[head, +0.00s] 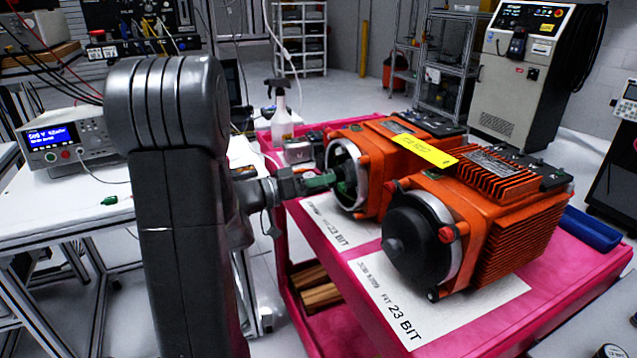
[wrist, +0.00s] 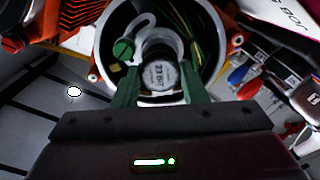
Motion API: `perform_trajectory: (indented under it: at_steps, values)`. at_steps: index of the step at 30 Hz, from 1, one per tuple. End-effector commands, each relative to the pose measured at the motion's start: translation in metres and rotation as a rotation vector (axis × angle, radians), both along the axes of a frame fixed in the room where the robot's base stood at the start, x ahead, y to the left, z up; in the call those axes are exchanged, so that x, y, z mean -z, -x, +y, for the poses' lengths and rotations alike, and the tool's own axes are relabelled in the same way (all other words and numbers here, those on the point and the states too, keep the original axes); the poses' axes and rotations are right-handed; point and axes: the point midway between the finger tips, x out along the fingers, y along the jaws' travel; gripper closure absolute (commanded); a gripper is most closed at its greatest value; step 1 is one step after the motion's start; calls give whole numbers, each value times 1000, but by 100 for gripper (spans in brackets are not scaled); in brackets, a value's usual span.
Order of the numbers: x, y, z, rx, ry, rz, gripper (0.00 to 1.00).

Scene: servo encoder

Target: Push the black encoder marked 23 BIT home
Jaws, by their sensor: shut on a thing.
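Two orange servo motors stand on the pink cart. The rear motor (head: 366,150) has an open round end, and the front motor (head: 470,215) has its end closed by a black cover. My gripper (head: 318,182) is at the open end of the rear motor. In the wrist view its green fingers (wrist: 157,92) are shut on the black encoder (wrist: 162,76), whose pale round label reads 23 BIT. The encoder is inside the ring of the motor housing (wrist: 207,75).
White sheets marked 23 BIT (head: 405,305) lie under the motors on the pink cart (head: 490,325). A yellow tag (head: 425,150) is on the rear motor. A spray bottle (head: 281,112) and blue tray (head: 592,229) are on the cart. A white bench (head: 70,180) is at left.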

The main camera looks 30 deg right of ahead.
Motion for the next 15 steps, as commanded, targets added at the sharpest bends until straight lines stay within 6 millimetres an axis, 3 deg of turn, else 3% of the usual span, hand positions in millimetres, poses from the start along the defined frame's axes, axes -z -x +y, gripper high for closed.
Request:
perform_trajectory:
  at_steps: [15]
  values:
    - [1,2,-12,1,1,-1,90]
